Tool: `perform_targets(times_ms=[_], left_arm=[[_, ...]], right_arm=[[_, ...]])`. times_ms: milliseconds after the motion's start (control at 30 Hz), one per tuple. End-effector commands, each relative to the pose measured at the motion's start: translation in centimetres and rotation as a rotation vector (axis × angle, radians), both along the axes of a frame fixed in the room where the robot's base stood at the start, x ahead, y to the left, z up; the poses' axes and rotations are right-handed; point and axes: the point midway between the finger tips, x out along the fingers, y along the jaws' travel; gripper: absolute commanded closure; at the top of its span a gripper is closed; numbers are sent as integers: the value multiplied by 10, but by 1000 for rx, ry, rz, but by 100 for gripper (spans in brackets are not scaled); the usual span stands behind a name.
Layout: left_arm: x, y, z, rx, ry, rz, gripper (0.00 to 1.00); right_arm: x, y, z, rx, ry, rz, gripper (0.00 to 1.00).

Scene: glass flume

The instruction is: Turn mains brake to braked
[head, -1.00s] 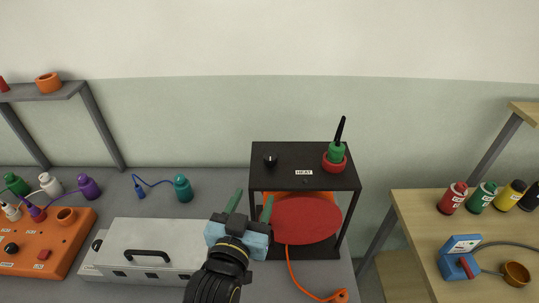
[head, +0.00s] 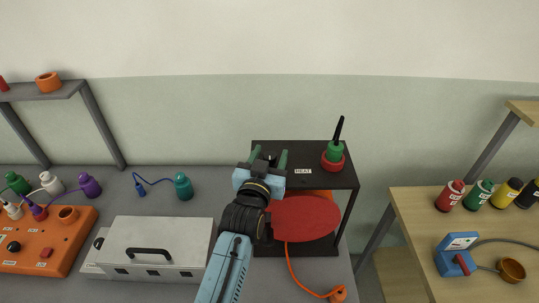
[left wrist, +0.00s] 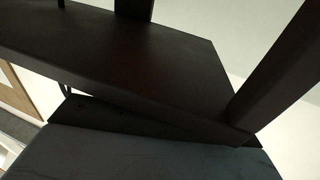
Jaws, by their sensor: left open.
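No label reading mains brake is legible, so I cannot tell which control it is. My left gripper (head: 269,156) is open at the left part of a black stand (head: 313,153) with a HEAT label. Its two green fingers are apart, around where a black knob sat earlier; that knob is now mostly hidden. I cannot tell if the fingers touch it. A blue box with a red lever (head: 460,264) stands on the wooden table at right, its label too small to read. The left wrist view shows dark panels and posts (left wrist: 140,60), no fingertips. My right gripper is not in view.
A green bottle-like tool in a red ring (head: 334,158) stands on the stand's right. A red disc (head: 305,218) is in front of the stand. A white case (head: 160,240) and an orange control box (head: 45,245) lie left. Several cans stand on the wooden table (head: 410,220).

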Motion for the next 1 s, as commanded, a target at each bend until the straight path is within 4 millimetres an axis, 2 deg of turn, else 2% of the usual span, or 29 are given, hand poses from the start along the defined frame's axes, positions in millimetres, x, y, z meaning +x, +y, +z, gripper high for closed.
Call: perform_targets(times_ms=[300, 633, 1000], left_arm=[[2, 0, 0, -1, -1, 0, 50], [2, 0, 0, 0, 0, 0, 93], [2, 1, 1, 6, -2, -50, 93]], right_arm=[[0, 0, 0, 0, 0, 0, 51], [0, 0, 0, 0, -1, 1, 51], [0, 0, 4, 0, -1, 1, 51]])
